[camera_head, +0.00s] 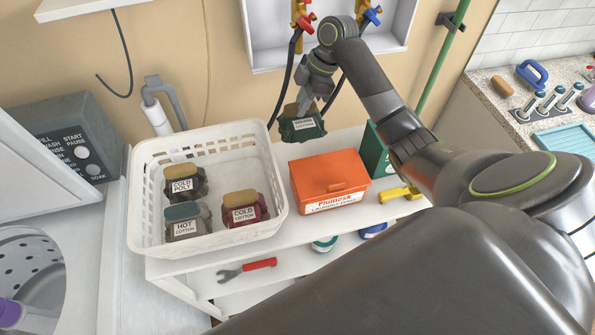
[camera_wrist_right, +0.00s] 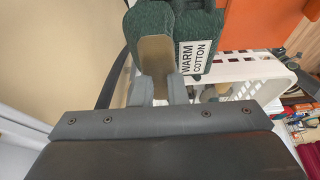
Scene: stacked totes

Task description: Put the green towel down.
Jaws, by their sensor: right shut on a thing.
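The green towel (camera_head: 303,133) is a dark green folded bundle with a tan band and a white label reading "WARM COTTON". I cannot tell whether the towel touches the shelf top. In the right wrist view the green towel (camera_wrist_right: 199,27) hangs at the gripper's fingers (camera_wrist_right: 160,86), with the tan band between them. My left gripper is not in view.
A white basket (camera_head: 207,134) holds several labelled bundles: cold poly (camera_head: 185,187), hot cotton (camera_head: 185,229), cold cotton (camera_head: 245,214). An orange box (camera_head: 330,181) stands right of it on the white shelf (camera_head: 292,232). A green box (camera_head: 376,152) and yellow tool (camera_head: 400,194) sit further right.

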